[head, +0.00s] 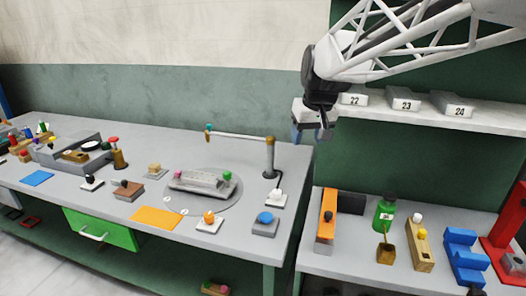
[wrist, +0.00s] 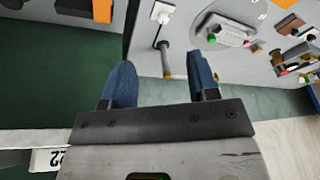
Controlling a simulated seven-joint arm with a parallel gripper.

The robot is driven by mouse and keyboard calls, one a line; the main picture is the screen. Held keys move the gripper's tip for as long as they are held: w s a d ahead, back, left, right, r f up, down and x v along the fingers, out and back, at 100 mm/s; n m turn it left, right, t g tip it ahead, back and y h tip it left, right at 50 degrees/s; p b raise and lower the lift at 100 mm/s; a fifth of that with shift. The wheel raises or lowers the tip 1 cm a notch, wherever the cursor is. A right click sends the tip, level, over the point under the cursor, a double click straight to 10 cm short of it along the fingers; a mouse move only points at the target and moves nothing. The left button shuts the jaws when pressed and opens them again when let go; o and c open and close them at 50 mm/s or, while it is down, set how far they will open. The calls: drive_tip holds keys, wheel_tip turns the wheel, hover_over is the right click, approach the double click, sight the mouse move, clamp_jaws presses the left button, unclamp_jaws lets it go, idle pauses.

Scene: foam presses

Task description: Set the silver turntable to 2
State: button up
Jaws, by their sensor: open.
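The silver turntable (head: 203,204) is a flat grey disc set in the left bench top. A long grey block (head: 204,182) with a pink knob at its left end and a green knob at its right end sits on it. Small white round markers (head: 168,198) lie at its front left rim; their numbers are too small to read. The block also shows at the top right of the wrist view (wrist: 232,36). My gripper (head: 311,134) is open and empty, high above the gap between the benches, right of the turntable. Its two blue fingers (wrist: 161,75) stand apart in the wrist view.
A post with a horizontal arm (head: 270,155) stands behind and right of the turntable. An orange mat (head: 157,217), an orange-knobbed switch (head: 209,222) and a blue button (head: 265,221) lie in front. A shelf with numbered bins (head: 405,102) is at right.

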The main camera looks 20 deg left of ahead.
drive_tip(key=w+a+f+n, duration=0.2)
drive_tip(key=w+a, duration=0.5)
drive_tip(key=a, duration=0.5)
drive_tip(key=n+g+y, duration=0.1)
drive_tip(key=n+y, duration=0.1)
drive_tip(key=n, duration=0.5)
approach(178, 171)
wheel_tip(178, 171, down, 2)
drive_tip(key=shift+w+a, duration=0.25)
drive_tip(key=shift+a, duration=0.15)
drive_tip(key=shift+f, duration=0.15)
drive_tip(key=shift+x, duration=3.7)
drive_tip(key=shift+a, duration=0.15)
